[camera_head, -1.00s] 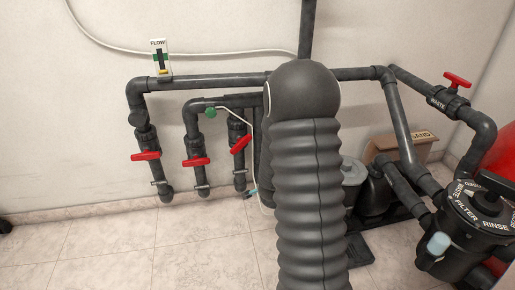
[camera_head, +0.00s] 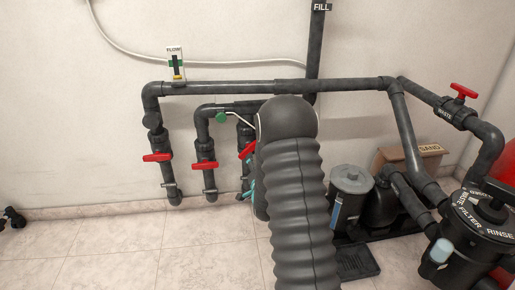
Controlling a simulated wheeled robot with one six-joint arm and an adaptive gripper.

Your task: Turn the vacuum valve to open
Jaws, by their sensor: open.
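Three valves with red handles hang on dark pipes by the back wall. The left handle (camera_head: 157,157) and the middle handle (camera_head: 205,166) lie crosswise to their pipes. The right handle (camera_head: 246,150) is tilted and partly hidden by my arm. I cannot read which is the vacuum valve. My gripper (camera_head: 248,191) shows only as small teal tips beside my arm, below the right handle and apart from it. The tips look open and empty; the rest is hidden behind my arm.
A pipe labelled FILL (camera_head: 320,50) rises at the back.

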